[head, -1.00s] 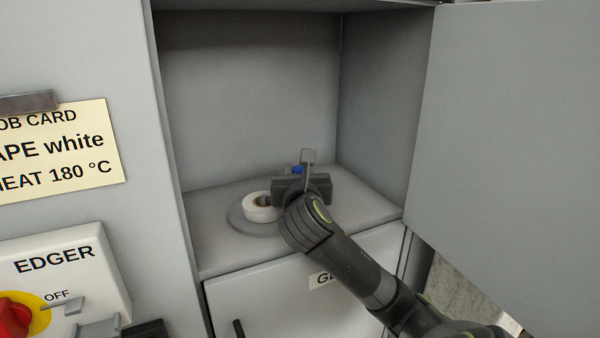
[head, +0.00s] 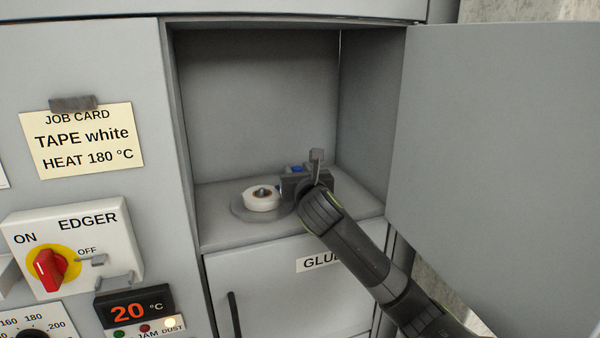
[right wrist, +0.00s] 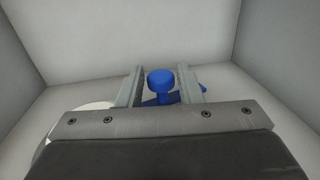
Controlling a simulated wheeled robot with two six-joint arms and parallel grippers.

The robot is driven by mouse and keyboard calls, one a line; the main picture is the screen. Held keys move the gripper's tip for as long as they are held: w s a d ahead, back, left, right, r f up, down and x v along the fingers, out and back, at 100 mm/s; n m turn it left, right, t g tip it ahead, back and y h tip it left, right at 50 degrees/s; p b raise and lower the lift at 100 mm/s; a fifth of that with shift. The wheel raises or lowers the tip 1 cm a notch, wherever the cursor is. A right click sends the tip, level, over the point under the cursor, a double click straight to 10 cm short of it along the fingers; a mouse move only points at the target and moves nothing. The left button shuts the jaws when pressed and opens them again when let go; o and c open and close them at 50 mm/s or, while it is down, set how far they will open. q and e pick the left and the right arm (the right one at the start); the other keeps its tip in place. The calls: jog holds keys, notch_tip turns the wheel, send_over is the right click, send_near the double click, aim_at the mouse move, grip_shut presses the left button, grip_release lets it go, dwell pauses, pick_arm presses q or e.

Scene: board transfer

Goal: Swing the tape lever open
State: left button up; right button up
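A blue lever with a round knob (right wrist: 160,78) stands inside the open compartment. In the right wrist view the knob lies between the two fingers of my right gripper (right wrist: 160,88), with a visible gap on each side. The fingers are open. In the head view the right gripper (head: 296,172) is just right of the white tape roll (head: 262,203), and only a bit of blue (head: 294,169) shows by it. The gripper and wrist hide the rest of the lever. The roll lies on a grey disc (head: 243,213). My left gripper is not in view.
The compartment's open door (head: 490,150) stands at the right, beside my right arm. Walls enclose the compartment on the sides and back. A glue drawer front (head: 270,300) is below. The edger switch (head: 48,270), display (head: 135,307) and job card (head: 80,140) are on the left panel.

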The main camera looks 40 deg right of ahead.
jog(key=shift+o, duration=1.3)
jog(key=shift+w+d+f, duration=0.1)
jog(key=shift+w, duration=0.05)
jog(key=shift+b+v, duration=0.3)
jog(key=shift+v, duration=0.5)
pick_arm(q)
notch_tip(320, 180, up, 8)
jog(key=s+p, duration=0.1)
jog(key=p, duration=0.8)
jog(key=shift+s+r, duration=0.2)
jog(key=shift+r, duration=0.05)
pick_arm(e)
jog(key=v, duration=1.6)
jog(key=shift+w, duration=0.1)
